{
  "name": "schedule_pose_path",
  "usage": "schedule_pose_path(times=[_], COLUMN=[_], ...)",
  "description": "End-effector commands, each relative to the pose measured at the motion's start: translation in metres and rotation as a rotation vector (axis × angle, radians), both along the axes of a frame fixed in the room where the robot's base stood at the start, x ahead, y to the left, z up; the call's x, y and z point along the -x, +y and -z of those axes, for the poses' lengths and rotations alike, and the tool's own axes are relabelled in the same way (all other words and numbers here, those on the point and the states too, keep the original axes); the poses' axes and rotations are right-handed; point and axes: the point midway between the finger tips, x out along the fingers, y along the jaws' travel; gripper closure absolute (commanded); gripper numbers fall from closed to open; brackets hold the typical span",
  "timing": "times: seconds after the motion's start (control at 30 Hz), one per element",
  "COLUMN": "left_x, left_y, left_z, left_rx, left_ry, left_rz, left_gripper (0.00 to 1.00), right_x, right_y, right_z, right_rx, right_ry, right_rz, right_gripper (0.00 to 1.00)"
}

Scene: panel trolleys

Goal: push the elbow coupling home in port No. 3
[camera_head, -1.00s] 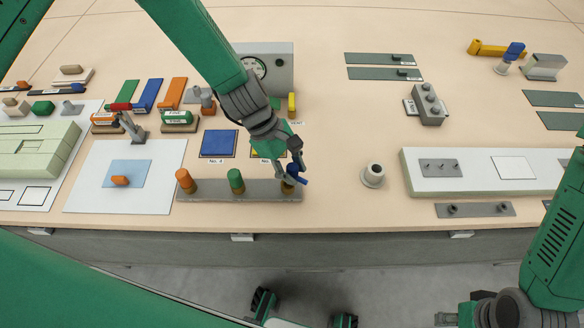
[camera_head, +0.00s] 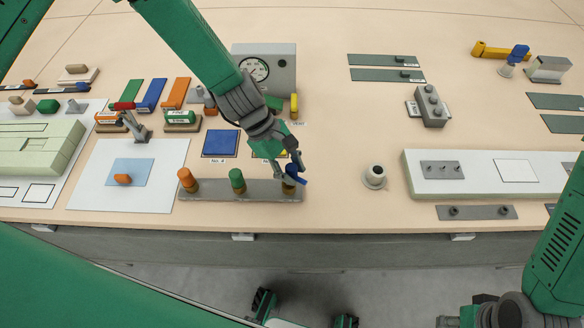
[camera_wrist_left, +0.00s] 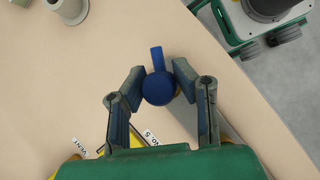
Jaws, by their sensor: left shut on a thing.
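My left gripper (camera_head: 290,174) is shut on the blue elbow coupling (camera_head: 298,179), at the right end of a grey port bar (camera_head: 212,190). In the left wrist view, the fingers (camera_wrist_left: 158,82) are on both sides of the round blue coupling (camera_wrist_left: 158,90), and its short arm points up in the picture. A brass-coloured fitting shows just under the coupling in the head view; how deep the coupling sits is hidden. No port number is readable on the bar. My right gripper (camera_head: 462,318) shows only in part at the bottom edge.
An orange cap (camera_head: 187,180) and a green cap (camera_head: 236,180) stand on the same bar. A blue square (camera_head: 220,143) labelled No. 4 lies behind it. A gauge box (camera_head: 280,72) stands farther back. A grey round fitting (camera_head: 375,177) stands to the right, with bare table around it.

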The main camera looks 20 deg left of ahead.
Motion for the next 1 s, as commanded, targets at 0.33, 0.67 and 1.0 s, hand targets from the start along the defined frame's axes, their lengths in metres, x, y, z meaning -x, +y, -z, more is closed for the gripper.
schedule_pose_path(times=[0.33, 0.67, 1.0], left_x=[0.0, 0.0, 0.0], left_y=[0.001, 0.001, 0.001], left_z=[0.0, 0.007, 0.014], left_rx=[0.001, 0.0, 0.0], left_ry=[0.0, 0.0, -0.001], left_rz=[-0.001, -0.001, -0.001], left_gripper=[1.0, 1.0, 1.0], right_x=[0.0, 0.0, 0.0], right_y=[0.0, 0.0, 0.0], right_z=[-0.001, 0.003, 0.006], right_rx=[0.0, 0.0, 0.0], right_ry=[0.0, 0.0, 0.0], right_rz=[0.0, 0.0, 0.0], right_gripper=[0.6, 0.6, 0.6])
